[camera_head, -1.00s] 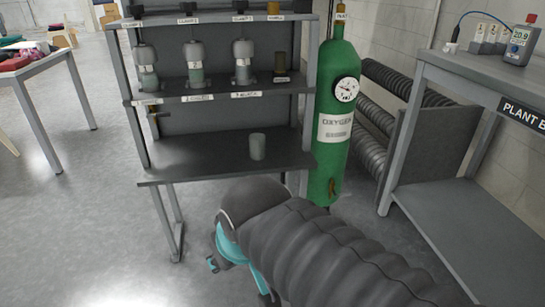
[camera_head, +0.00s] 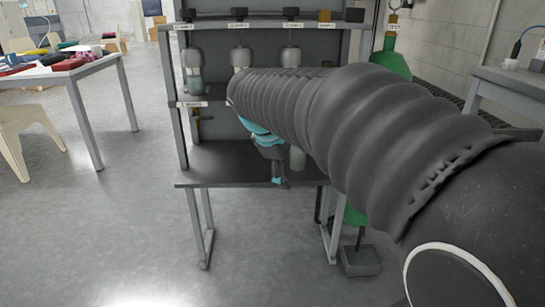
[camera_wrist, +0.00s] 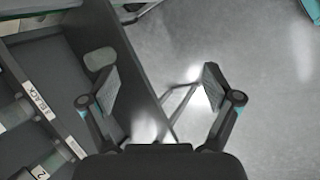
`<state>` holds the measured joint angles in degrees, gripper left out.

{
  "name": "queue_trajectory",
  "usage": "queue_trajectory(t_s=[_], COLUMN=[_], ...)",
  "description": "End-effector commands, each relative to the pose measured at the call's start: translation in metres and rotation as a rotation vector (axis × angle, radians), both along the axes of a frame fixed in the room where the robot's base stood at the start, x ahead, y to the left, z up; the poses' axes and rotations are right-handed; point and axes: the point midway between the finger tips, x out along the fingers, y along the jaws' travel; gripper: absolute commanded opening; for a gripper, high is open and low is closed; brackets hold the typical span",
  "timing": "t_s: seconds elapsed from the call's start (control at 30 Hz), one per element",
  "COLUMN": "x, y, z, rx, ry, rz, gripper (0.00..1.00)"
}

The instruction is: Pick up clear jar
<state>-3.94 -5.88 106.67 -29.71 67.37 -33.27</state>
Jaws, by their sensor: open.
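The clear jar (camera_head: 298,159) stands on the lower shelf (camera_head: 212,166) of a dark rack. In the head view it shows just right of my gripper (camera_head: 281,181), partly hidden by my arm and gripper. In the wrist view the jar (camera_wrist: 98,59) is at upper left, partly covered by the left finger. My gripper (camera_wrist: 160,87) is open and empty there, fingers spread over the shelf's front edge and the floor. The jar is not between the fingers.
Upper shelf holds several grey-capped vessels (camera_head: 193,75). A white table with coloured items (camera_head: 70,63) is at left. The floor in front is clear.

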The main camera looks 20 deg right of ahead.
Motion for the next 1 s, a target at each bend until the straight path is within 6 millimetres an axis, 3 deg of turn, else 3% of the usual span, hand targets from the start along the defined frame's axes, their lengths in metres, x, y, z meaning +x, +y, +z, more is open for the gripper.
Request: queue_trajectory(t_s=[0.1, 0.37, 0.6, 0.8, 1.0], x=[0.046, 0.138, 0.216, 0.259, 0.277], y=[-0.009, -0.023, -0.027, -0.025, -0.022], z=[-0.007, -0.022, -0.050, -0.073, -0.085], rx=[-0.127, -0.400, -0.634, -0.780, -0.847], ry=[0.091, 0.305, 0.521, 0.674, 0.752], rz=[0.094, 0.271, 0.394, 0.451, 0.471], gripper=[0.89, 0.89, 0.89, 0.89, 0.89])
